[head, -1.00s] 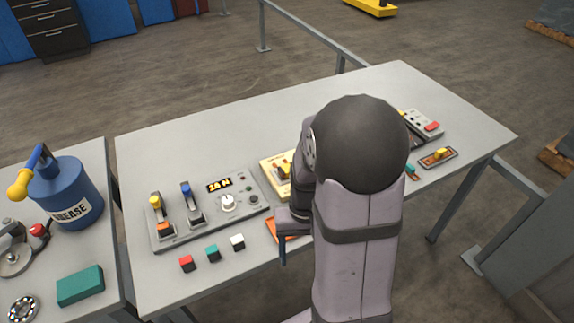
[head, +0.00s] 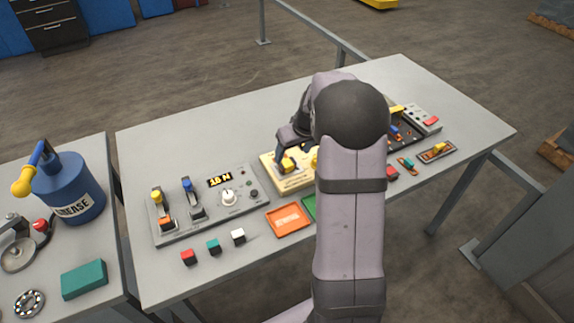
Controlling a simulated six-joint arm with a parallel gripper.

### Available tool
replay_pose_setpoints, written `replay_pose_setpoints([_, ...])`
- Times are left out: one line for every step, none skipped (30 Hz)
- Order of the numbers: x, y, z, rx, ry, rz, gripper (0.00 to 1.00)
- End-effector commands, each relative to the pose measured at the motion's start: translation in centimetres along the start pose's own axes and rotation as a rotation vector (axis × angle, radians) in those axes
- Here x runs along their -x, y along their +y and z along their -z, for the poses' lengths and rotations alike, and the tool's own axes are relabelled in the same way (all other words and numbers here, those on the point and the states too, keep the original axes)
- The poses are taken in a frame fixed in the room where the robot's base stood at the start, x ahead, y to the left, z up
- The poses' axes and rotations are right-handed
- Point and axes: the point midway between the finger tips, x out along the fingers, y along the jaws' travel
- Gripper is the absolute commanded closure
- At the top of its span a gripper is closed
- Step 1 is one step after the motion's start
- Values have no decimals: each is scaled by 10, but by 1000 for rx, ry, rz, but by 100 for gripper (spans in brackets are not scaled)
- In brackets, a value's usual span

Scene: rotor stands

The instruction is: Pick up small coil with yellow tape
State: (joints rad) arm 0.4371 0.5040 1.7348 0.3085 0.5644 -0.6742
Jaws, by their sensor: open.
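A cream-yellow stand (head: 290,184) lies on the table with small yellow pieces on it. One yellow piece (head: 288,164) sits near its left end, and it looks like the small coil with yellow tape, though it is too small to be sure. Another yellow piece (head: 315,160) shows farther right, partly hidden by my arm. My gripper (head: 283,161) is open, with its dark fingers at the left yellow piece. I cannot tell whether they touch it.
A grey control panel (head: 240,205) with levers and a knob lies to the left. An orange tray (head: 288,218) lies before the stand. A dark tray (head: 408,133) is at right.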

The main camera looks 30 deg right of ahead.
Motion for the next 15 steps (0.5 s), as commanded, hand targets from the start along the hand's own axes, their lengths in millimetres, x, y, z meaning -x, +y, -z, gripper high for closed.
replay_pose_setpoints([-2,0,0,0,-2,1,34])
replay_pose_setpoints([-4,-1,0,0,-2,1,34])
replay_pose_setpoints([-8,-1,0,-1,-3,2,34])
replay_pose_setpoints([-10,-1,0,-1,-4,2,34])
replay_pose_setpoints([-12,-1,0,-2,-3,2,34])
replay_pose_setpoints([-15,-1,0,-2,-2,2,34])
replay_pose_setpoints([-16,-1,0,-2,-2,2,34])
replay_pose_setpoints([-18,-1,0,-2,-2,2,34])
replay_pose_setpoints([-18,-1,0,-2,-2,1,34])
replay_pose_setpoints([-19,-1,0,-2,-1,1,34])
replay_pose_setpoints([-19,-1,0,-2,-1,1,34])
replay_pose_setpoints([-19,-1,0,-2,-1,1,34])
replay_pose_setpoints([-20,-1,0,-2,-2,1,34])
replay_pose_setpoints([-21,-1,0,-2,-2,1,34])
replay_pose_setpoints([-22,-1,0,-1,-2,1,34])
